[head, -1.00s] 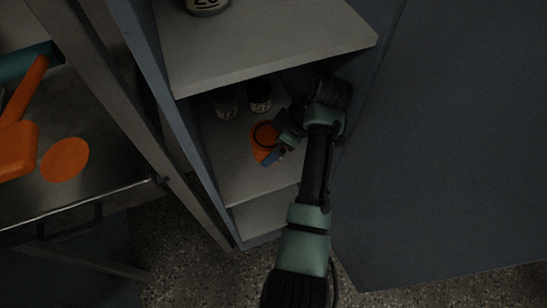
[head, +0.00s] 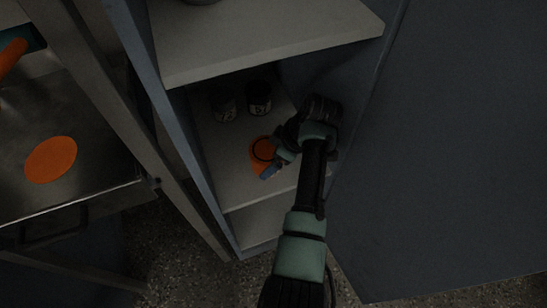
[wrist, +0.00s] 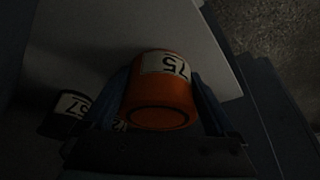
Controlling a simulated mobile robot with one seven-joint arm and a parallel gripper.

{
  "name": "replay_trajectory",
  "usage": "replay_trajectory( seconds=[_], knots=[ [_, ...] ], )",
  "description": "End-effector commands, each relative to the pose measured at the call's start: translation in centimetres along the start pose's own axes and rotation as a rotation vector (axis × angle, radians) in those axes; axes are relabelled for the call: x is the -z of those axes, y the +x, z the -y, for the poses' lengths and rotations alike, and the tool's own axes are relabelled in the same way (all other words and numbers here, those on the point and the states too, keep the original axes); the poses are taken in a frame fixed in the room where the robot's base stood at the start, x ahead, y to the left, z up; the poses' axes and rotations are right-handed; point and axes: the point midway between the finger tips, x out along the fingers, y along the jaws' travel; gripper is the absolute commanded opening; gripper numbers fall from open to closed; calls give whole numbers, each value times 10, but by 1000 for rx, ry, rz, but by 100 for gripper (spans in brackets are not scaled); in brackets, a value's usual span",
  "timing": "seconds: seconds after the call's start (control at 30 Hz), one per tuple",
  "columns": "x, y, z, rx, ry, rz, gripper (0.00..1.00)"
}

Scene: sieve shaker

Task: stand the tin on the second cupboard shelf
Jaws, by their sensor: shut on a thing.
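My gripper (head: 269,160) is shut on an orange tin (head: 263,148) inside the cupboard, at the shelf (head: 232,180) below the big pale upper board. In the wrist view the tin (wrist: 162,100) sits between my blue fingers, its white label reading 75 upside down. The tin appears close over or on the shelf; I cannot tell whether it touches. Two dark tins with white labels stand further back on that shelf, the left one (head: 224,105) and the right one (head: 260,98). In the wrist view a dark tin (wrist: 62,113) shows left of my gripper.
The upper board (head: 270,35) overhangs the back of this shelf. A cupboard side panel (head: 165,110) rises on the left, and a large dark panel (head: 440,170) stands right of my arm. A metal counter (head: 95,150) with a flat orange disc (head: 51,159) is at left.

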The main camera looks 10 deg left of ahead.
Motion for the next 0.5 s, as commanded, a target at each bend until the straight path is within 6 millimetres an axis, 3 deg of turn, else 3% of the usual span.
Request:
replay_trajectory(
  seconds=[0.03,0.07,0.33,0.5],
  knots=[
    [-1,2,0,0,0,0,30],
    [-1,2,0,1,0,0,97],
    [0,0,0,1,0,0,100],
    [2,-20,0,-2,1,0,100]
  ],
)
